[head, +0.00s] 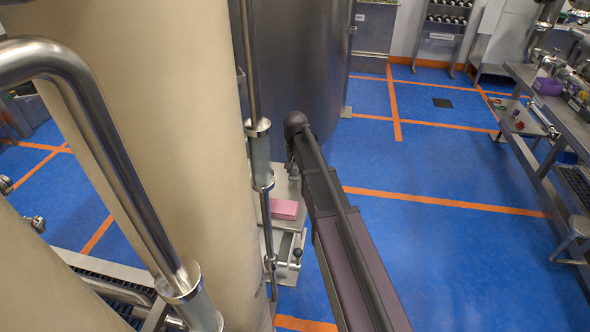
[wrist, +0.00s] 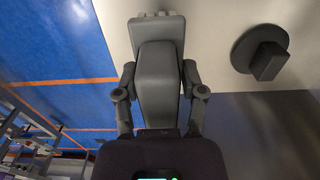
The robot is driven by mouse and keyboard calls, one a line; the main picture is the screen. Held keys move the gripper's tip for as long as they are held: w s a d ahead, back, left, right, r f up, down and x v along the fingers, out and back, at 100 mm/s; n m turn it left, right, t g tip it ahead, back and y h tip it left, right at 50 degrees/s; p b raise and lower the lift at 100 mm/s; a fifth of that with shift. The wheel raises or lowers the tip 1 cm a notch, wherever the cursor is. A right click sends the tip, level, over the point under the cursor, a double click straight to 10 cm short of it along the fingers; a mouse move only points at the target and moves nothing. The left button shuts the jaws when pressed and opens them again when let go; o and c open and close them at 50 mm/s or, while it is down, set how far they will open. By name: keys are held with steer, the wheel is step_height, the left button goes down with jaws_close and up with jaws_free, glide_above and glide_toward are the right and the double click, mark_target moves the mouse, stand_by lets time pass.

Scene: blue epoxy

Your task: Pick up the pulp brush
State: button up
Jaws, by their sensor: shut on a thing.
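In the wrist view my gripper (wrist: 159,78) has one dark finger on each side of a long dark grey piece, which I take to be the pulp brush (wrist: 158,92). The fingers are shut on it. Its broader far end, with a notched edge, reaches past the fingertips over a pale surface (wrist: 220,30). In the head view my arm hides the gripper and the brush cannot be made out.
A dark round disc with a block on it (wrist: 262,53) lies on the pale surface to the right. In the head view a pink block (head: 285,209) sits left of my arm. A tall steel tank (head: 300,60) stands behind. Blue floor (head: 450,170) is clear to the right.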

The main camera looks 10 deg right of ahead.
steer(key=shift+r+p, duration=0.35)
steer(key=shift+r, duration=0.35)
steer(key=s+d+p, duration=0.1)
steer(key=s+d, duration=0.3)
steer(key=s, duration=0.3)
steer(key=s+d+r, duration=0.1)
steer(key=s+d, duration=0.2)
steer(key=s, duration=0.4)
steer(key=shift+d+r+p, duration=0.3)
steer(key=shift+d+p, duration=0.05)
steer(key=shift+d, duration=0.05)
steer(key=o, duration=0.4)
steer(key=shift+c, duration=1.3)
step_height(320, 180, up, 3)
steer(key=p, duration=0.3)
steer(key=shift+s, duration=0.15)
